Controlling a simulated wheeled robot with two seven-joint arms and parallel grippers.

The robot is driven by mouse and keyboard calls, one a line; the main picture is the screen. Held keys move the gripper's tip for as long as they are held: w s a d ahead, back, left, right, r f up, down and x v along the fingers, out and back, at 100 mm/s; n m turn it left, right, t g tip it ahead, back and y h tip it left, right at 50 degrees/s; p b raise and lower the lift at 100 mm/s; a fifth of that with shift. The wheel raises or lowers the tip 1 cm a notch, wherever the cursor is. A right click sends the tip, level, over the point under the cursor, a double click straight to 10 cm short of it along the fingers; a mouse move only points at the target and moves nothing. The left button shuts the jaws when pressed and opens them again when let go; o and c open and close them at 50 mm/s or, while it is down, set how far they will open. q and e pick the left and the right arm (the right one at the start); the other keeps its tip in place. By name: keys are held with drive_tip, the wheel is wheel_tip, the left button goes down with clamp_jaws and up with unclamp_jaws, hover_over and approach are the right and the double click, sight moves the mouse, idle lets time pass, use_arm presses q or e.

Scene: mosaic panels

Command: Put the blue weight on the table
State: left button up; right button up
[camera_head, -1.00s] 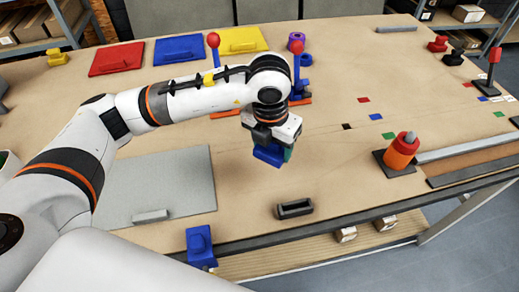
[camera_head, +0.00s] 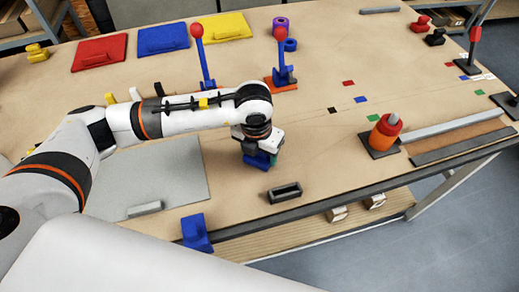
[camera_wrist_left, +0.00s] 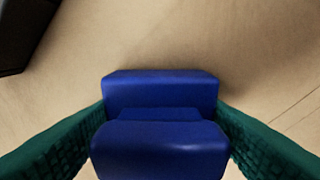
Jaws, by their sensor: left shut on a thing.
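The blue weight (camera_head: 257,162) is between the jaws of my left gripper (camera_head: 259,151), low over the wooden table (camera_head: 330,160). In the left wrist view the blue weight (camera_wrist_left: 160,127) fills the middle, with a teal finger pressed on each side. My left gripper is shut on it. Shadow lies close around the weight; I cannot tell whether its underside touches the table. My right gripper is not in view.
A grey mat (camera_head: 150,185) is to the left, a blue piece (camera_head: 196,233) at the front edge. Levers (camera_head: 199,55) stand behind. An orange and red peg stack (camera_head: 385,132) stands right. Bare table lies between.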

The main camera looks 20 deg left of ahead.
sight(257, 158)
use_arm(q)
drive_tip(key=o, duration=1.6)
drive_tip(key=shift+r, duration=0.1)
drive_tip(key=shift+r, duration=0.15)
drive_tip(key=r+b, duration=0.1)
drive_tip(key=r, duration=0.2)
drive_tip(key=s+r+b, duration=0.1)
drive_tip(key=r, duration=0.3)
drive_tip(key=r+b, duration=0.1)
drive_tip(key=r, duration=0.2)
drive_tip(key=shift+s+a+r, duration=0.1)
drive_tip(key=shift+s+r, duration=0.05)
drive_tip(key=shift+r, duration=0.1)
drive_tip(key=shift+s+r, duration=0.1)
drive_tip(key=shift+r, duration=0.5)
